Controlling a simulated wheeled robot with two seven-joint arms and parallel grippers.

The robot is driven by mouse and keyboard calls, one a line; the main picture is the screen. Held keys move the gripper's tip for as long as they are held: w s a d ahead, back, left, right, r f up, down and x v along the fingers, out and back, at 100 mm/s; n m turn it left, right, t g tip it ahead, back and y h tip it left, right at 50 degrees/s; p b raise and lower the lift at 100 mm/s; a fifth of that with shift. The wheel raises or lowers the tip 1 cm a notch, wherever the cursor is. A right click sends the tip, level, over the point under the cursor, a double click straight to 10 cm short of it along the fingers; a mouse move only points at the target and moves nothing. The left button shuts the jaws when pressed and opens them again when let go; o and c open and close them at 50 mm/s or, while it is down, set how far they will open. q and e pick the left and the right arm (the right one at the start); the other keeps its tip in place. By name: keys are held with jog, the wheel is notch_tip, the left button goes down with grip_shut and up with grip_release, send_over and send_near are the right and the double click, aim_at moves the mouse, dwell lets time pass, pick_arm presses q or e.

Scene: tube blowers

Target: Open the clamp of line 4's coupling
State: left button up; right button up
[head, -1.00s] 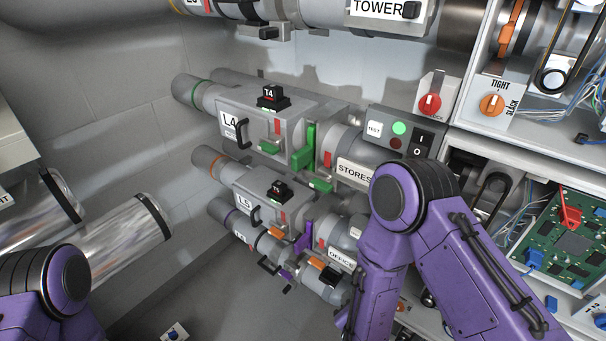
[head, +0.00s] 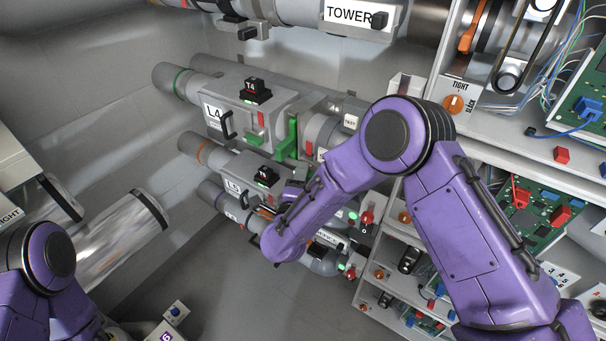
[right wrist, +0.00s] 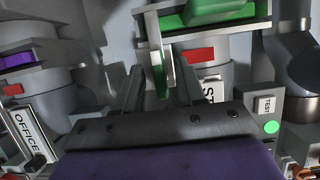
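Line 4's grey coupling housing, labelled L4 (head: 213,116), is at the upper middle of the head view, with a black T4 box (head: 256,90) on top. Its green clamp lever (head: 288,138) stands upright at the housing's right end, beside a red mark. In the right wrist view, a green bar (right wrist: 225,10) is at the top, and a narrow upright green part hangs below it. My right gripper (right wrist: 160,82) is open there, its two fingers apart on either side of that green part. In the head view my right forearm mostly hides the gripper. My left gripper is out of view.
Line 5's coupling, labelled L5 (head: 233,186), lies just below line 4. The TOWER pipe (head: 350,16) runs above. Shelves with circuit boards (head: 538,205) are at the right. A shiny cylinder (head: 120,235) is at the left.

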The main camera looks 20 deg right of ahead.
grip_shut()
